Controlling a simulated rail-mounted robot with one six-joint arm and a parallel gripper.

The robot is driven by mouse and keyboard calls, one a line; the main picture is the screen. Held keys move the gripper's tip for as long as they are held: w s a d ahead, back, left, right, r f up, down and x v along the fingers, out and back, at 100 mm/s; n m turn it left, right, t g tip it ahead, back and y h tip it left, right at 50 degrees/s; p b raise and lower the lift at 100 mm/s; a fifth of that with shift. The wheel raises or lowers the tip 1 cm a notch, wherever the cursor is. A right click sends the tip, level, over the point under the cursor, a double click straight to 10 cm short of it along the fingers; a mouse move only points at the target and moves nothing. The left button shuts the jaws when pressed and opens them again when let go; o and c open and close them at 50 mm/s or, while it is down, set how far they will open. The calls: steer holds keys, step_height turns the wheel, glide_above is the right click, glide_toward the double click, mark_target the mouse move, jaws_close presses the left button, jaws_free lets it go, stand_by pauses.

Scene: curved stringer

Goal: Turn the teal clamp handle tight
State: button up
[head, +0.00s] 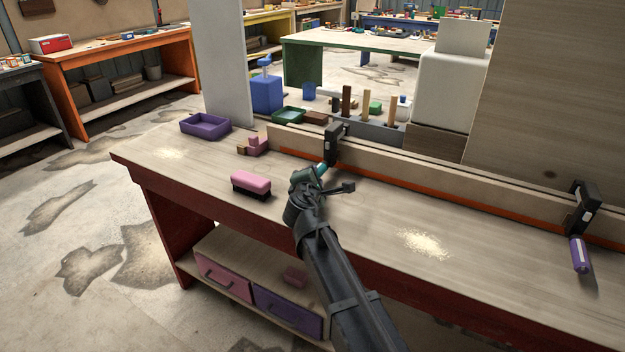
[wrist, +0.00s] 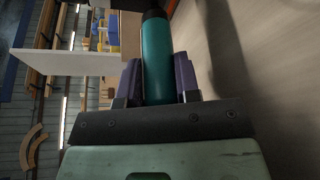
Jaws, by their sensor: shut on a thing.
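The teal clamp handle (wrist: 157,55) fills the middle of the wrist view and runs away from me into a dark clamp part at the top. My gripper (wrist: 157,85) has a finger on each side of the handle and is shut on it. In the head view a bit of the teal handle (head: 321,169) shows at the tip of my gripper (head: 314,178). The handle belongs to a black clamp (head: 332,146) on the long wooden stringer (head: 440,183). My gripper hides most of the handle in the head view.
A second black clamp (head: 584,207) with a purple handle (head: 579,254) sits at the right. A pink brush (head: 250,184), a pink block (head: 258,145) and a purple tray (head: 205,125) lie left of my gripper. Sawdust (head: 424,243) lies on the bench at the right.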

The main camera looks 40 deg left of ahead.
stand_by(0.4)
steer(key=o, duration=0.9)
steer(key=shift+s+d, duration=0.1)
steer(key=p+v, duration=0.1)
steer(key=v, duration=0.9)
steer(key=shift+p, duration=0.4)
steer(key=shift+s+d, duration=0.15)
steer(key=shift+s, duration=0.2)
